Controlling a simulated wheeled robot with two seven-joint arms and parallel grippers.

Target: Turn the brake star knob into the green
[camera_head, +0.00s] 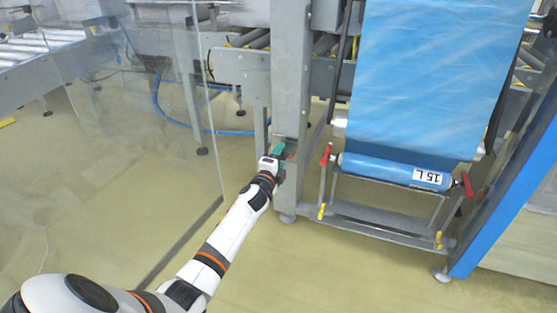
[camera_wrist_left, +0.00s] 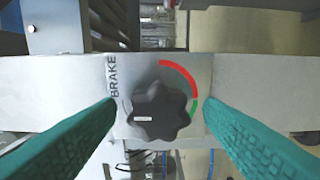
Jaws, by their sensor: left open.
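The black brake star knob (camera_wrist_left: 158,112) sits on a grey metal plate beside the word BRAKE (camera_wrist_left: 112,78), in the left wrist view. A short white mark lies on its face, left of the knob's middle. A red arc (camera_wrist_left: 182,73) curves around its upper right, with a short green arc (camera_wrist_left: 194,106) below it at the right. My left gripper (camera_wrist_left: 160,104) is open, its teal fingers on either side of the knob with gaps to it. In the head view the left gripper (camera_head: 279,152) is at the grey post, and the knob cannot be made out. My right gripper is not in view.
A blue film roll (camera_head: 395,171) labelled 15 L hangs right of the post, with red levers (camera_head: 326,154) at its ends. A clear panel (camera_head: 120,150) stands left of my arm. A grey frame (camera_head: 375,226) stands low at the right.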

